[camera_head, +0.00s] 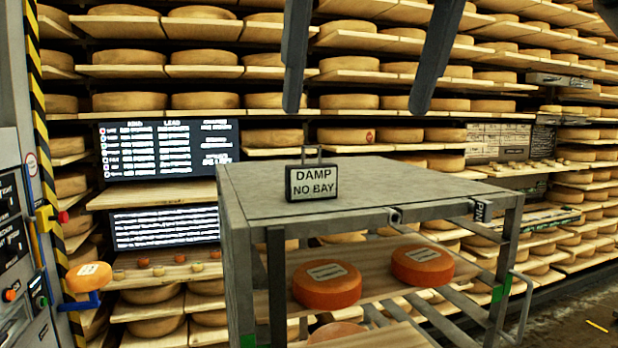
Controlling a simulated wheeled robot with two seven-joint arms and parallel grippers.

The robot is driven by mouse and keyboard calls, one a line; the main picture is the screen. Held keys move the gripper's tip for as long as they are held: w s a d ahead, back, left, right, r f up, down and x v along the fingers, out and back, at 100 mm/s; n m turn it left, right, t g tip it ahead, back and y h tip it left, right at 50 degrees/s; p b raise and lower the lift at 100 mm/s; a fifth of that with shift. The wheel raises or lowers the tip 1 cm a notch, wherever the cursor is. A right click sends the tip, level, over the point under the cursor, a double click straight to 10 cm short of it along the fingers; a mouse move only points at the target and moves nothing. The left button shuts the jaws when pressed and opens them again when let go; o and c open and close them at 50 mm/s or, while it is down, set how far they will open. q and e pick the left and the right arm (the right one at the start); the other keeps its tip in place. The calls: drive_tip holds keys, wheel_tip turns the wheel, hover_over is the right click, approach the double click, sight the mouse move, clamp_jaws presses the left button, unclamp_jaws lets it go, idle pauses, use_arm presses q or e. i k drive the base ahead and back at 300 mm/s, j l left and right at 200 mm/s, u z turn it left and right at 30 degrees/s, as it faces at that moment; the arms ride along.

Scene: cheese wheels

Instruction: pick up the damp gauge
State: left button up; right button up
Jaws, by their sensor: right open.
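The damp gauge (312,182) is a small dark box with a handle on top and a white label reading DAMP NO BAY. It stands upright on the grey top of a metal cart (400,185). My right gripper (356,106) comes in from the top with its two dark fingers wide apart and nothing between them. Its fingertips show higher in the picture than the gauge, mostly to its right, and do not touch it. My left gripper is not in view.
Shelves of cheese wheels (350,135) fill the background. Orange wheels (327,284) lie on the cart's lower shelf. Dark text boards (168,148) hang at the left. A striped post and control panel (12,240) stand at the left edge. The cart top around the gauge is clear.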

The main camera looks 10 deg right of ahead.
sight(303, 183)
drive_tip(key=i, duration=1)
